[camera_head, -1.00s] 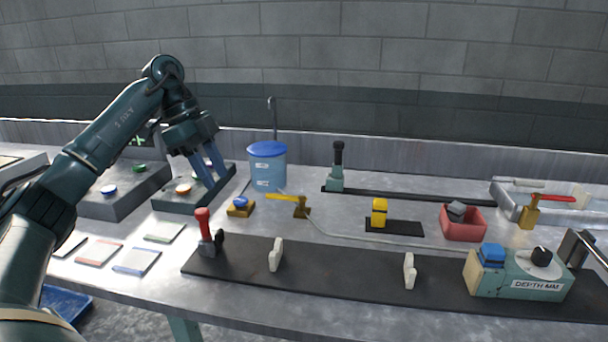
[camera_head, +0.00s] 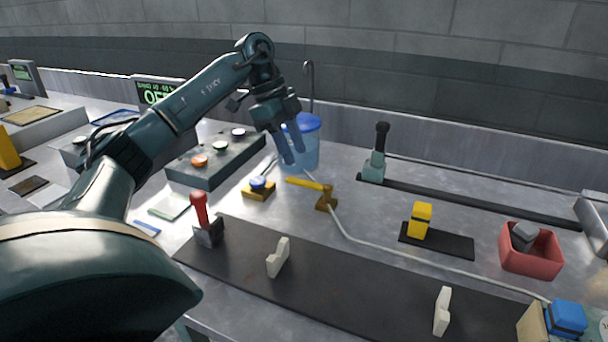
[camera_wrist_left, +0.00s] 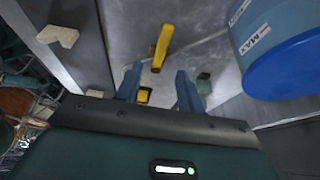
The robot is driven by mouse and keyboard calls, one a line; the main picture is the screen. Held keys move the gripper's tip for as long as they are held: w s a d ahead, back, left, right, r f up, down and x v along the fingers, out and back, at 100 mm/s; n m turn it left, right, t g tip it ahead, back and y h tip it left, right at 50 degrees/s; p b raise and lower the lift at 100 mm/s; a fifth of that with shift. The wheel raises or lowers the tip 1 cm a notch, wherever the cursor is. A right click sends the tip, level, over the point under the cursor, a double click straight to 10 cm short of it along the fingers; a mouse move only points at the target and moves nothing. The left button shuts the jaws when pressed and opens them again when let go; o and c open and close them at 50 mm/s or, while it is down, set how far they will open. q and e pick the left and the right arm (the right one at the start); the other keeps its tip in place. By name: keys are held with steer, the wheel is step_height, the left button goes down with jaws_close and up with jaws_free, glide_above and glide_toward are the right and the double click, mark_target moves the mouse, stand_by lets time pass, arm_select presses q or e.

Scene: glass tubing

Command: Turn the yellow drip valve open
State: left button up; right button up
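The yellow drip valve lever (camera_head: 309,185) sits on a small brass body (camera_head: 326,200) on the bench, its handle lying flat and pointing left in the head view. A pale tube (camera_head: 352,239) runs from it toward the right front. My left gripper (camera_head: 291,157) is above and behind the lever handle, apart from it, with its blue fingers spread and nothing between them. In the left wrist view the yellow lever (camera_wrist_left: 161,47) shows ahead of the open fingers (camera_wrist_left: 160,84). My right gripper is not in view.
A blue-lidded tank (camera_head: 304,150) stands just behind the left gripper. A blue-knobbed brass valve (camera_head: 258,187) is left of the lever. A red-handled clamp (camera_head: 201,212), a black mat (camera_head: 330,292) and a yellow block (camera_head: 420,218) are nearby.

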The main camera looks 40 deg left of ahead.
mark_target(308, 182)
arm_select(q)
steer(key=x, duration=0.6)
steer(key=shift+d+f+b, duration=0.1)
steer(key=shift+d+b, duration=0.05)
steer(key=shift+b, duration=0.15)
jaws_close()
